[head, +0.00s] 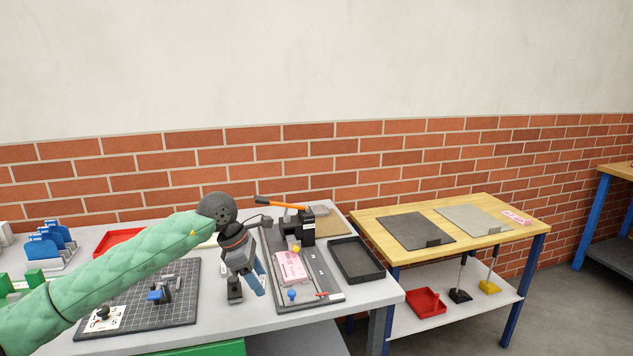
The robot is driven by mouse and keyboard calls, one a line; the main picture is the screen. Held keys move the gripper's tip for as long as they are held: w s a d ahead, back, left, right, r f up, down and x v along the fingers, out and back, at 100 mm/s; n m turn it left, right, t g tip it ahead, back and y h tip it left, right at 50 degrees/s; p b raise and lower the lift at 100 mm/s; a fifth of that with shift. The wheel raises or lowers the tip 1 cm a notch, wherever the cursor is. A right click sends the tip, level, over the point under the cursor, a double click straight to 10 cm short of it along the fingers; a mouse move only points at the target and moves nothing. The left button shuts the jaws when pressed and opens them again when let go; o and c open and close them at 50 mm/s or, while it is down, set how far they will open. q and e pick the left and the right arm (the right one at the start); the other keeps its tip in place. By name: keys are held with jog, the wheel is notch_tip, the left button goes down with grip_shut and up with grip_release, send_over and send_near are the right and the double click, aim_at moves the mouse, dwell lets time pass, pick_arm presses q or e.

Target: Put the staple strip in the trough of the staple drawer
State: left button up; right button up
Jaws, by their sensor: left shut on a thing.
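My left gripper (248,284) hangs over the front of the grey table, left of the long grey board, fingers pointing down. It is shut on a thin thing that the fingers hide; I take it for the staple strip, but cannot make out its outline. The black stapler (307,228) with an orange lever stands at the back of the grey board (313,262). I cannot clearly make out the staple drawer or its trough from here. A small red and white piece (328,296) lies at the board's front right. My right gripper is not in view.
On the board are a pink paper stack (290,268), a blue knob (292,294) and a yellow knob (296,249). A black tray (356,259) lies to the right. A dark grid mat (182,300) with a fixture is on the left, partly under my arm.

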pick_arm(q)
jog(key=s+a+f+m+g+y, duration=0.2)
jog(key=s+a+f+m, duration=0.1)
jog(key=s+f+m, duration=0.4)
jog(key=s+a+f+m+g+y, duration=0.2)
jog(key=s+f+m, duration=0.5)
jog(key=f+m, duration=0.4)
jog(key=shift+a+m+g, duration=0.5)
jog(key=shift+a+m, duration=0.1)
jog(key=shift+a, duration=0.05)
